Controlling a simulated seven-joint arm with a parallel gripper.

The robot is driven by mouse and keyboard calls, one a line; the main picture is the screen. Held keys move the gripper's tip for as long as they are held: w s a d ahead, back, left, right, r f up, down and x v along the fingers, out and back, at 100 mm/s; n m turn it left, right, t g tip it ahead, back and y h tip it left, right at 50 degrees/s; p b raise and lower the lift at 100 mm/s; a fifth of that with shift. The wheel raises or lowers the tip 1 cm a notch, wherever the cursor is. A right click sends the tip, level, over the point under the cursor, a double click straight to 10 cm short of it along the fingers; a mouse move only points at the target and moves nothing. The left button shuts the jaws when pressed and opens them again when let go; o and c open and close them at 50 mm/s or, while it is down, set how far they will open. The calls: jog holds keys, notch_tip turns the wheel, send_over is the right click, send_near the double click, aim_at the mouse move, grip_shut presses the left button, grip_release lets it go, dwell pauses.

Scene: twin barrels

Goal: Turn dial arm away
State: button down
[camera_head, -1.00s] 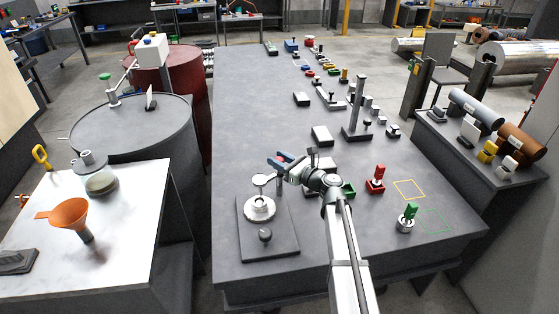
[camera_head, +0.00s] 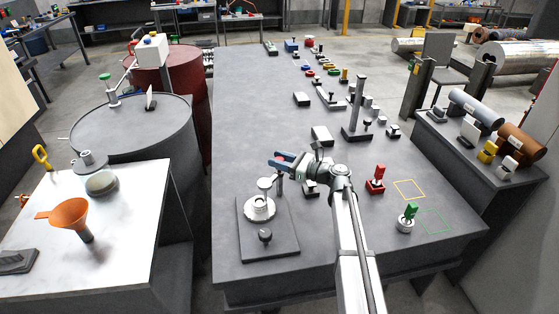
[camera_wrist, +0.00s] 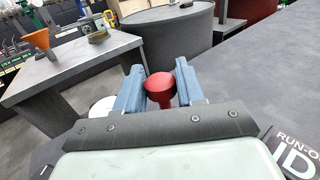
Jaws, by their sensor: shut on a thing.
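The dial (camera_head: 258,208) is a round silver hub on a dark square plate at the near left of the bench. A pale round piece (camera_head: 264,184) stands above its back edge, beside my gripper. My gripper (camera_head: 280,163) is over the back right of the plate, its blue fingers low. In the wrist view, a red ball-shaped knob (camera_wrist: 160,86) sits between the blue fingers of my gripper, which is shut on it. A white round piece (camera_wrist: 101,108) shows partly behind the left finger. The link between knob and dial is mostly hidden by my gripper.
A small dark knob (camera_head: 265,235) stands on the near part of the plate. A red-handled fixture (camera_head: 376,180) and a green-handled one (camera_head: 408,217) stand right of my arm. The bench's far left is clear.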

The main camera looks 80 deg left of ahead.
jog(key=n+g+h, duration=0.1)
jog(key=h, duration=0.1)
jog(key=n+g+h, duration=0.1)
jog(key=n+h, duration=0.1)
jog(key=n+g+h, duration=0.1)
jog(key=h, duration=0.1)
jog(key=shift+a+n+h, duration=0.25)
jog(key=shift+n+h, duration=0.05)
jog(key=n+h, duration=0.2)
jog(key=h, duration=0.1)
jog(key=n+h, duration=0.2)
jog(key=h, duration=0.1)
jog(key=shift+d+h, duration=0.2)
jog(key=shift+h, duration=0.1)
jog(key=shift+n+h, duration=0.3)
jog(key=c, duration=0.8)
grip_release()
notch_tip(320, 180, up, 10)
jog(key=shift+r, duration=0.1)
